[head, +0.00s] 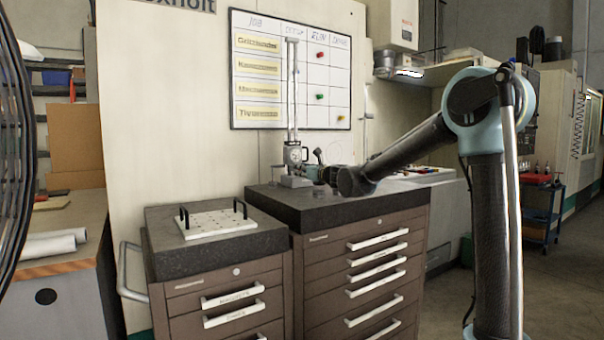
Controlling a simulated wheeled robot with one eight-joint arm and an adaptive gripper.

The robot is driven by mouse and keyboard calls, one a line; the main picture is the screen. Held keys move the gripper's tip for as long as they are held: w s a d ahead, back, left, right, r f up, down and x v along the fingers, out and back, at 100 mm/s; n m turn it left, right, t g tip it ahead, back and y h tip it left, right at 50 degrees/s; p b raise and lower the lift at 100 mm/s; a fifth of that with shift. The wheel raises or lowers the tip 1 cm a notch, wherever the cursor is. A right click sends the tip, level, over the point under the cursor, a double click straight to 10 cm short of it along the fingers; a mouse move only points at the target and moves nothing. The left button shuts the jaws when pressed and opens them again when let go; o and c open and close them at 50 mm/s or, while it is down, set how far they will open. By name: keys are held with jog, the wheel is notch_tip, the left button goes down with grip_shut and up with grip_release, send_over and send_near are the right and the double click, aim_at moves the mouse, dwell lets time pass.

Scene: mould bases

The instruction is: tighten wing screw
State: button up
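A tall height gauge (292,88) with a pale upright column stands on the dark stone top of the taller drawer cabinet. Its grey carriage (293,154) sits low on the column, just above its base (296,182). I cannot make out a wing screw; at this size it is too small or hidden. My arm reaches left across the cabinet top, and its far end is close to the right side of the gauge's carriage. My gripper (318,168) is tiny and partly hidden by my arm. Contact and finger opening cannot be told.
The dark stone top (370,203) has bare room at its front. A lower cabinet at left carries a white perforated plate (216,222) with two black handles. A whiteboard (330,75) hangs behind. A blue trolley (541,215) stands at right.

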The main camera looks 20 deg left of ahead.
jog(key=shift+v, duration=2.3)
